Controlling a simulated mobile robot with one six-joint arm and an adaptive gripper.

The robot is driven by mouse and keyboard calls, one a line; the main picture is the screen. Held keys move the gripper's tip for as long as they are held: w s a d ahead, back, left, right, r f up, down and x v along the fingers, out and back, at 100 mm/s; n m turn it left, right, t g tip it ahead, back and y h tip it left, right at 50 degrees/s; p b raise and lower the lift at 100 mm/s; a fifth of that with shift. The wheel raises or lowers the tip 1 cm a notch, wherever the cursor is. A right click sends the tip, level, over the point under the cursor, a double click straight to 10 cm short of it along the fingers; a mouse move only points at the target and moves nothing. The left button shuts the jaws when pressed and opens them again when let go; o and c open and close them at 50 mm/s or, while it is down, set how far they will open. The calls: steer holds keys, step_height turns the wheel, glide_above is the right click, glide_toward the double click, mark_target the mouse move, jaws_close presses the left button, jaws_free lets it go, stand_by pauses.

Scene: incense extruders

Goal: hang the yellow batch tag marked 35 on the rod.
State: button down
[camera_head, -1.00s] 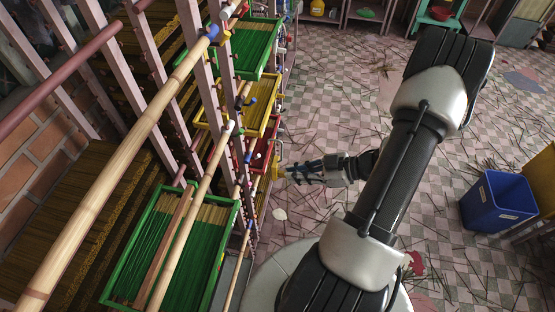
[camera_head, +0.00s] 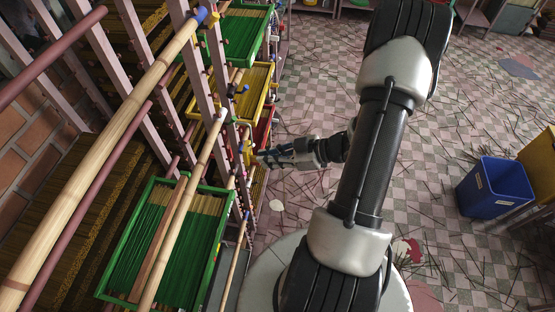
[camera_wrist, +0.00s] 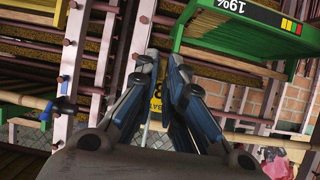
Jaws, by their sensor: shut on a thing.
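My gripper (camera_head: 268,160) is beside the rack at the middle of the head view, its fingers pointing left. In the wrist view, my gripper (camera_wrist: 170,62) is shut on a yellow batch tag (camera_wrist: 156,88). Blue-grey fingers hide much of the tag; dark print shows, but its number is not readable. Bamboo rods lie along the rack, among them a long blue-tipped rod (camera_head: 120,145) and a shorter rod (camera_head: 188,205). A blue-tipped rod (camera_wrist: 32,102) also shows at the left of the wrist view. I cannot tell which rod is the task's.
The rack has pink posts (camera_head: 127,40) with many short pegs. Green trays (camera_head: 120,255) and a yellow tray (camera_head: 262,92) of incense sticks sit in it. A blue bin (camera_head: 492,190) stands at the right. The tiled floor is strewn with sticks.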

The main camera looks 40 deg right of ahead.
mark_target(250, 153)
steer(key=shift+w+a+b, duration=0.4)
steer(key=shift+w+a, duration=0.45)
steer(key=shift+w, duration=0.25)
steer(key=shift+w+a+b, duration=0.4)
steer(key=shift+w+a, duration=0.45)
steer(key=shift+w, duration=0.2)
steer(key=shift+w+a+b, duration=0.4)
steer(key=shift+w+a, duration=0.45)
steer(key=shift+w, duration=0.25)
steer(key=shift+d+f+b, duration=0.1)
steer(key=shift+f+b, duration=0.65)
steer(key=shift+f, duration=0.45)
steer(key=shift+s, duration=0.1)
steer(key=c, duration=1.6)
jaws_free()
steer(key=shift+o, duration=0.6)
steer(key=shift+o, duration=0.9)
